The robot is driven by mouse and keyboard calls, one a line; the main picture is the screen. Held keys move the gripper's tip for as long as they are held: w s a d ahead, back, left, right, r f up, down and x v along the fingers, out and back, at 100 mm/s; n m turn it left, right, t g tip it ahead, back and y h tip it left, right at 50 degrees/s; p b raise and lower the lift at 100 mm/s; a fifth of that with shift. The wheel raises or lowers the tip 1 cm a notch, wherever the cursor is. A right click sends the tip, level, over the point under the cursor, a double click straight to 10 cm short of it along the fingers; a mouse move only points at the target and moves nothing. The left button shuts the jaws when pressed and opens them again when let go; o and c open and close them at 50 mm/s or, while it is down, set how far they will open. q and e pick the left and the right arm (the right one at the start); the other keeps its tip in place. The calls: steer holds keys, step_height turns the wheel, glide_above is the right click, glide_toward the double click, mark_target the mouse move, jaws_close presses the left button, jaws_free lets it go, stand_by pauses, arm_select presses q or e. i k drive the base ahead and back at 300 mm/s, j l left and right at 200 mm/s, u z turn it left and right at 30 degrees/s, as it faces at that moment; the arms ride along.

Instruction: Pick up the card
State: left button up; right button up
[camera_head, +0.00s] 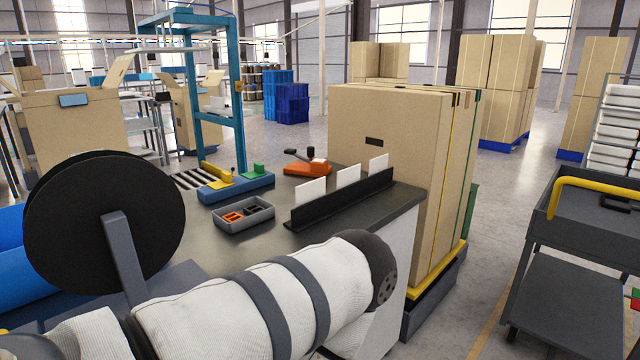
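Three white cards stand upright in a row in a long black holder (340,203) on the dark table (250,255). The near-left card (309,190) is the largest in view, the middle card (348,176) is behind it to the right, and the far card (378,163) is close to the cardboard boxes. The lower edges of the cards are hidden in the holder. Neither of my grippers shows in the head view.
A grey tray (244,219) with orange and black items, a blue-yellow fixture (235,187) and an orange tool (307,169) share the table. Tall boxes (388,150) stand right behind the holder.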

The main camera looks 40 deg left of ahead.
mark_target(311, 199)
steer(key=i+z, duration=0.15)
steer(key=i, duration=0.35)
steer(key=i+z, duration=0.15)
steer(key=i, duration=0.3)
steer(key=i+j+z, duration=0.2)
steer(key=i, duration=0.3)
steer(key=i+j+z, duration=0.15)
steer(key=i, duration=0.3)
steer(key=i+j+z, duration=0.15)
steer(key=i, duration=0.3)
steer(key=i+z, duration=0.1)
steer(key=z, duration=0.8)
steer(key=i+j+z, duration=0.1)
steer(key=z, duration=0.35)
steer(key=j+z, duration=0.15)
steer(key=z, duration=0.25)
steer(key=j+z, duration=0.1)
steer(key=z, duration=0.35)
steer(key=j+z, duration=0.15)
steer(key=z, duration=3)
steer(key=j, duration=0.1)
